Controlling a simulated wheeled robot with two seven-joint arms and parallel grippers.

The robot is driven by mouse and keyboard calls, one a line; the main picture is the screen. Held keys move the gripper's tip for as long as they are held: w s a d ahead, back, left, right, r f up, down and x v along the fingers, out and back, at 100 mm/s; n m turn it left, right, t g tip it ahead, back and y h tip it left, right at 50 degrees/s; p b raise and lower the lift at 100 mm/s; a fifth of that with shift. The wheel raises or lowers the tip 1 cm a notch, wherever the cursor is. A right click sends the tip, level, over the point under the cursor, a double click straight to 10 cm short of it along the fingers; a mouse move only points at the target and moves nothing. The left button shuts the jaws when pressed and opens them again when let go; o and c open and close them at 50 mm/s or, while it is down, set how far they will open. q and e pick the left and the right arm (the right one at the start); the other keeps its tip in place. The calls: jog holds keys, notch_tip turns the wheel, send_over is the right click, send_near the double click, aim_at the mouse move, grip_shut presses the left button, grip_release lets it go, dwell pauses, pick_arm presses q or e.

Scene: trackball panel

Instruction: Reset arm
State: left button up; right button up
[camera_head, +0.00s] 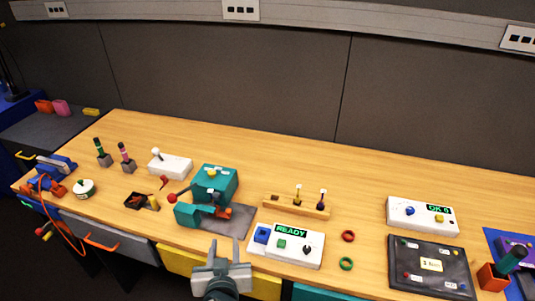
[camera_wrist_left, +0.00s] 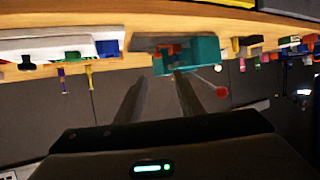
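My left gripper (camera_head: 223,252) is at the front edge of the wooden bench (camera_head: 330,172), low in the middle of the head view. Its two fingers are apart with nothing between them. In the left wrist view the fingers (camera_wrist_left: 158,88) also show spread and empty, pointing toward the teal machine (camera_wrist_left: 190,52). In the head view this teal machine (camera_head: 214,181) with a red-ball lever stands on the bench beyond the gripper. A white panel (camera_head: 292,254) reading READY lies just right of the gripper. My right gripper is not in view.
A white panel (camera_head: 440,226) with an OK display and a dark panel (camera_head: 404,265) lie to the right. Two rings, red (camera_head: 348,236) and green (camera_head: 346,263), lie between. A wooden rack (camera_head: 278,206) stands behind the READY panel. The bench's back strip is clear.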

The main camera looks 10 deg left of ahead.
pick_arm(q)
jog(key=s+f+m+g+h, duration=0.3)
jog(key=s+f+g, duration=0.25)
jog(key=s, duration=0.55)
jog(key=s+f+m+g+h, duration=0.2)
jog(key=s+f+m+g, duration=0.15)
jog(key=s+f, duration=0.6)
jog(key=s+f+g, duration=0.1)
jog(key=s+f, duration=0.2)
jog(key=f, duration=2.3)
jog(key=s+a+f+g+b, duration=0.1)
jog(key=s+a+f, duration=0.2)
jog(key=s+f, duration=1.5)
jog(key=shift+s+f+g+b, duration=0.3)
jog(key=shift+s+f+b, duration=0.1)
jog(key=shift+f, duration=0.2)
